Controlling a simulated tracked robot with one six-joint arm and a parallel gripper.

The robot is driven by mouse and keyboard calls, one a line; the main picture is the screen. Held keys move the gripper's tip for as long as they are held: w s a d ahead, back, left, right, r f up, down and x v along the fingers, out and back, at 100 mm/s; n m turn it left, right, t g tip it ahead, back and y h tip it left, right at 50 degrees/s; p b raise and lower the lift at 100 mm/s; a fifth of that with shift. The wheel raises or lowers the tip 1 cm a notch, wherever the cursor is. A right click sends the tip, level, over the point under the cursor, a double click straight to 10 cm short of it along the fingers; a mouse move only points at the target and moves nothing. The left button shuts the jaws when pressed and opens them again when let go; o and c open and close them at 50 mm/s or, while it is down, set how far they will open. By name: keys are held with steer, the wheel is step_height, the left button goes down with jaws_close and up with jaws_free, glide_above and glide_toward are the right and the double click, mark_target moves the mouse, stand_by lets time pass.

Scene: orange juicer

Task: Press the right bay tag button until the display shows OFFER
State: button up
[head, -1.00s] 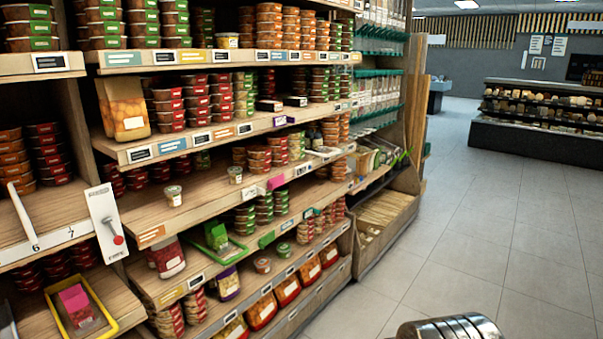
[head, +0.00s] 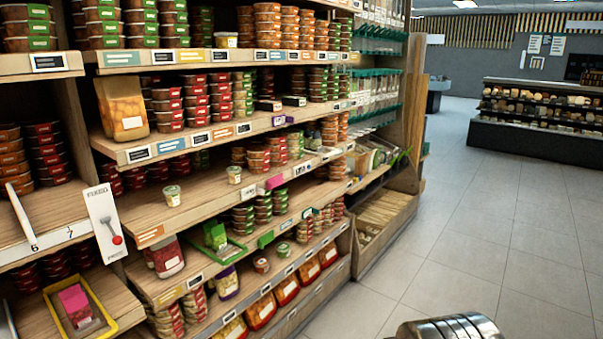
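Rows of small shelf tags line the shelf edges, with dark or coloured displays. One dark-faced tag (head: 140,154) is on the middle shelf edge, and another tag (head: 48,62) is on the upper left shelf. Their print is too small to read, so I cannot tell which is the right bay tag or whether any shows OFFER. No tag button can be made out. A white panel (head: 104,222) with a lever and a red knob (head: 117,240) stands upright at the left shelf's edge. My gripper is not in view.
Tubs fill the shelves (head: 200,205) on the left. A yellow-rimmed tray (head: 48,291) holds a pink-labelled pack at lower left. Open tiled floor (head: 470,230) lies to the right, with a low display counter (head: 530,135) beyond. A metallic rounded part shows at the bottom edge.

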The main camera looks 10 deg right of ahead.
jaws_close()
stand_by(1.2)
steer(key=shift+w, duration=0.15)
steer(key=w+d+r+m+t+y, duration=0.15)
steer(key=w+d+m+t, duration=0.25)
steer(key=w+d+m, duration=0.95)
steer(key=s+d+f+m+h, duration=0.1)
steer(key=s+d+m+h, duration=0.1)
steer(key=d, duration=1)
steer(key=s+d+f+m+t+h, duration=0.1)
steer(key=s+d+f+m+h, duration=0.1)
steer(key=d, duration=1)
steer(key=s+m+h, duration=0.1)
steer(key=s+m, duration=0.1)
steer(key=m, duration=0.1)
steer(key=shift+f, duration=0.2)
